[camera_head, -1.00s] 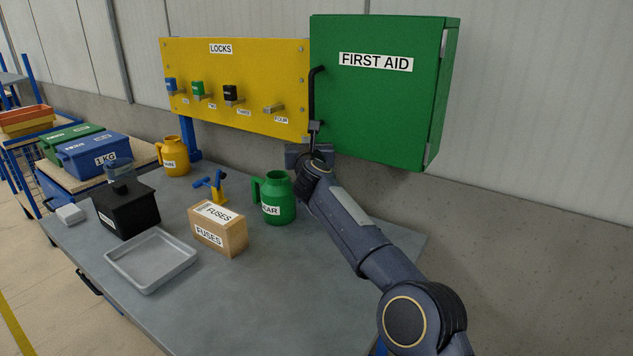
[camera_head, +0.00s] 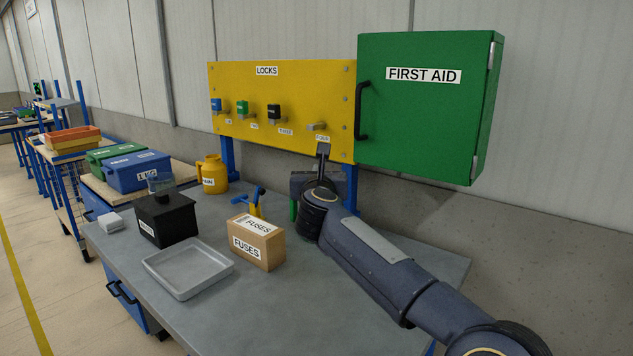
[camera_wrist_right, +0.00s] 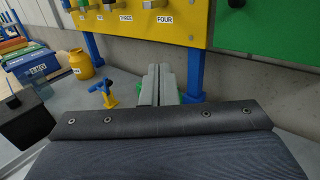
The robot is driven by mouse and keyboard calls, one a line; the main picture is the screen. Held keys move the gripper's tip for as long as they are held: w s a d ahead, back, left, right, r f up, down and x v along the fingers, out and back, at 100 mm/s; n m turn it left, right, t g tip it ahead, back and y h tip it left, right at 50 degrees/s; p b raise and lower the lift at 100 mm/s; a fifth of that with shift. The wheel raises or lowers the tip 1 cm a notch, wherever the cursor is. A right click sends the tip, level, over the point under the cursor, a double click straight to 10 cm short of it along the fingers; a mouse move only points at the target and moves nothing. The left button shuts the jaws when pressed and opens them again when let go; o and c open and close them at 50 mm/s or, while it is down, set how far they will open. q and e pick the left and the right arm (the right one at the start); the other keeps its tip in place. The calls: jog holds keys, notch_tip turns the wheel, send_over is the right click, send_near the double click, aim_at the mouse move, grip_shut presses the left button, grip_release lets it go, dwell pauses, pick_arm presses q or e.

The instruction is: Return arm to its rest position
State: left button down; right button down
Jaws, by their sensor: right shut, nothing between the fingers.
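My right gripper (camera_head: 322,150) is at the end of the arm coming in from the lower right. Its fingers are together and empty, pointing up in front of the lower right part of the yellow LOCKS board (camera_head: 225,75). They look apart from the handle of the green FIRST AID cabinet (camera_head: 425,120), whose door is closed. In the right wrist view the two grey fingers (camera_wrist_right: 158,80) lie side by side with nothing between them, below the FOUR label. My left gripper is in neither view.
The grey table (camera_head: 330,310) holds a FUSES box (camera_head: 256,243), a grey tray (camera_head: 190,268), a black box (camera_head: 166,220), a blue-and-yellow item (camera_head: 255,203) and a yellow jug (camera_head: 213,175). A green jug (camera_head: 293,210) is mostly hidden behind my gripper. The table's front middle is clear.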

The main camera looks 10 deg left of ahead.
jog(key=s+d+r+n+y+p, duration=0.2)
jog(key=s+d+r+n+y, duration=0.1)
jog(key=d+r+n, duration=0.5)
jog(key=s+d+r+n+g+y+p, duration=0.2)
jog(key=s+d+r+n+y, duration=0.1)
jog(key=s+d+n, duration=0.7)
jog(key=s+d+f+n+g+h+p, duration=0.1)
jog(key=s+d+f+n+g+h, duration=0.1)
jog(key=s+d+f, duration=0.4)
jog(key=s+d+f+n+g+h+p, duration=0.2)
jog(key=s+d+f+n+g, duration=0.2)
jog(key=s+d+f+n, duration=0.3)
jog(key=s+d+f+n+g+h+p, duration=0.2)
jog(key=s+d+f, duration=0.5)
jog(key=s+f, duration=0.7)
jog(key=s+n+g, duration=0.1)
jog(key=s+n, duration=0.1)
jog(key=s, duration=0.4)
jog(key=shift+d+f+g+h, duration=0.25)
jog(key=shift+f+g+h, duration=0.05)
jog(key=shift+f, duration=0.1)
